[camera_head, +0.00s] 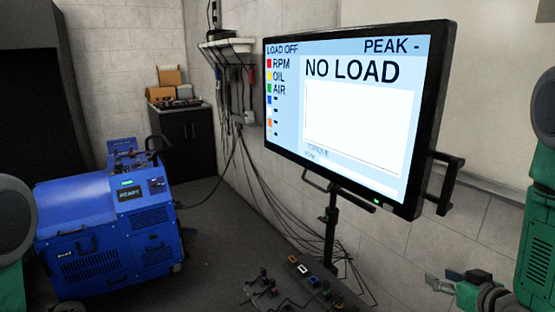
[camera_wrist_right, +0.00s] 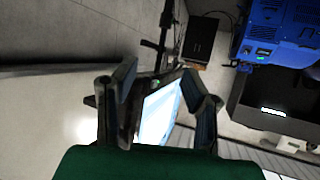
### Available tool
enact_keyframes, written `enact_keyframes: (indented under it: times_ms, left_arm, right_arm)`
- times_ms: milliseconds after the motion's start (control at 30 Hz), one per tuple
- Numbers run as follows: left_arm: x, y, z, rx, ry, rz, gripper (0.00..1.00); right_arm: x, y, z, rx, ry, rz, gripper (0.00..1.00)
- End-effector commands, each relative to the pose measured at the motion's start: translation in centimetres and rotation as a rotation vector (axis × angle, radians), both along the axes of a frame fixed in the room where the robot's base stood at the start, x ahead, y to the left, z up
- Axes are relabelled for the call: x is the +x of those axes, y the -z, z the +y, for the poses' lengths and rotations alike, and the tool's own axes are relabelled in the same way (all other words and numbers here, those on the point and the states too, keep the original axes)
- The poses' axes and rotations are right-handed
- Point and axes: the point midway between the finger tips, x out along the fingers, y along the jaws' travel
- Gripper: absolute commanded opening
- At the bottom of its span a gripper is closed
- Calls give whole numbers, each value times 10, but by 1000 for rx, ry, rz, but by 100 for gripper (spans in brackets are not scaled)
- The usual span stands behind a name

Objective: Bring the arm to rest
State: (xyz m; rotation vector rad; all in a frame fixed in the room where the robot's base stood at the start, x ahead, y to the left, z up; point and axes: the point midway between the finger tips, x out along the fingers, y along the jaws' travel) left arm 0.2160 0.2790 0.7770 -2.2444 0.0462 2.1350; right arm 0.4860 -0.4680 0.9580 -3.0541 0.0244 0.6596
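My right gripper (camera_head: 435,282) is at the lower right of the head view, below and to the right of the monitor and apart from it. Its green arm comes in from the right edge. In the right wrist view my right gripper (camera_wrist_right: 166,80) has its two dark fingers spread with nothing held between them. The monitor (camera_wrist_right: 160,110) shows behind the gap, at a distance. My left gripper is out of the picture.
The monitor (camera_head: 350,110) reads "NO LOAD" and stands on a black post (camera_head: 331,225). A control panel (camera_head: 285,292) with knobs and coloured buttons is at the bottom. A blue dynamometer unit (camera_head: 110,230) stands left. A dark cabinet (camera_head: 185,140) is behind. Cables run along the wall.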

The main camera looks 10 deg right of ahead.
Motion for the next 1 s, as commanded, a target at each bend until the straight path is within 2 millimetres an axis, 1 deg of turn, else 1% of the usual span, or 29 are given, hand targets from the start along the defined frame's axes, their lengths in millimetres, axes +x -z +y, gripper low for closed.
enact_keyframes:
  times_ms: [33, 67, 100, 167, 200, 267, 300, 367, 400, 500, 600, 633, 700, 767, 1000]
  left_arm:
    - [0, 13, 0, 0, 0, 0, 42]
    - [0, 17, 0, 0, 0, 0, 42]
    - [0, 22, 0, 0, 0, 0, 42]
    - [0, 29, 0, 0, 0, 0, 42]
    - [0, 33, 0, 0, 0, 0, 42]
    - [0, 40, 0, 0, 0, 0, 42]
    - [0, 44, 0, 0, 0, 0, 42]
    - [0, 50, 0, 0, 0, 0, 42]
    - [0, 54, 0, 0, 0, 0, 42]
    - [0, 61, 0, 0, 0, 0, 42]
    - [0, 65, 0, 0, 0, 0, 42]
    - [0, 65, 0, 0, 0, 0, 42]
    - [0, 66, 0, 0, 0, 0, 42]
    - [0, 66, 0, 0, 0, 0, 42]
    - [0, 65, 0, 0, 0, -1, 42]
  right_arm:
    - [-13, 40, 23, 1, -9, 102, 40]
    - [-21, 58, 34, 2, -9, 160, 40]
    - [-34, 82, 49, 2, -11, 237, 40]
    - [-58, 115, 72, 2, -16, 354, 40]
    - [-76, 136, 86, 1, -19, 432, 40]
    - [-105, 165, 107, -1, -26, 549, 40]
    - [-126, 182, 119, -3, -31, 626, 40]
    - [-157, 204, 137, -8, -39, 735, 40]
    - [-177, 216, 147, -11, -45, 802, 40]
    - [-222, 236, 166, -22, -56, 944, 40]
    - [-253, 245, 178, -29, -64, 1038, 40]
    - [-259, 247, 180, -30, -65, 1056, 40]
    - [-269, 248, 184, -33, -68, 1085, 40]
    - [-272, 249, 185, -34, -69, 1096, 40]
    - [-272, 248, 185, -33, -68, 1095, 40]
